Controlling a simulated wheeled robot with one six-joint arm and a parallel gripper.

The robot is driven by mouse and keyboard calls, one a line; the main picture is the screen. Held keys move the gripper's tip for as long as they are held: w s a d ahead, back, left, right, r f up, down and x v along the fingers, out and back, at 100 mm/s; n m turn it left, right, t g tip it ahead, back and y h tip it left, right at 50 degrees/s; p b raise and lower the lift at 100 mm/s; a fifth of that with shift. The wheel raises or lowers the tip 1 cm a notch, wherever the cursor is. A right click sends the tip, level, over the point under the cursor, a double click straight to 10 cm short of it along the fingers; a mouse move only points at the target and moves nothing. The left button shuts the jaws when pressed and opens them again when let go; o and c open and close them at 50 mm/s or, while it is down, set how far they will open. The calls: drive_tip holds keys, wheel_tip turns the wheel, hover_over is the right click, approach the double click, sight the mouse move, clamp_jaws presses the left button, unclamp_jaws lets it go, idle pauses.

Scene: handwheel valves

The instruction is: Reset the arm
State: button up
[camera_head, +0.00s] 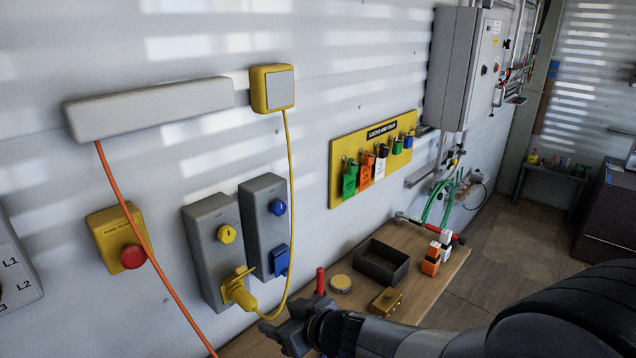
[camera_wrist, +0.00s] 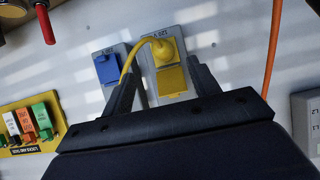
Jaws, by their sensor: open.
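My gripper (camera_head: 284,322) is open in the lower middle of the head view, in front of the wall and just right of and below a yellow plug (camera_head: 241,294). The plug sits at the yellow socket on the left grey box (camera_head: 206,246). In the wrist view, the plug (camera_wrist: 163,52) and a yellow flap (camera_wrist: 172,82) show beyond and between my spread fingers (camera_wrist: 165,88). Nothing shows held between the fingers. My arm reaches in from the lower right of the head view.
A yellow cable (camera_head: 291,190) loops beside my gripper up to a yellow wall box (camera_head: 272,88). An orange cable (camera_head: 160,265) hangs at left near a red button (camera_head: 133,256). A wooden bench (camera_head: 420,262) below carries a dark tray (camera_head: 381,262), a brass-coloured block (camera_head: 386,301) and a red handle (camera_head: 320,281).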

sight(254, 309)
drive_tip(key=b+x, duration=0.2)
drive_tip(key=x, duration=0.8)
drive_tip(key=shift+w+a+f, duration=0.15)
drive_tip(key=shift+d, duration=0.2)
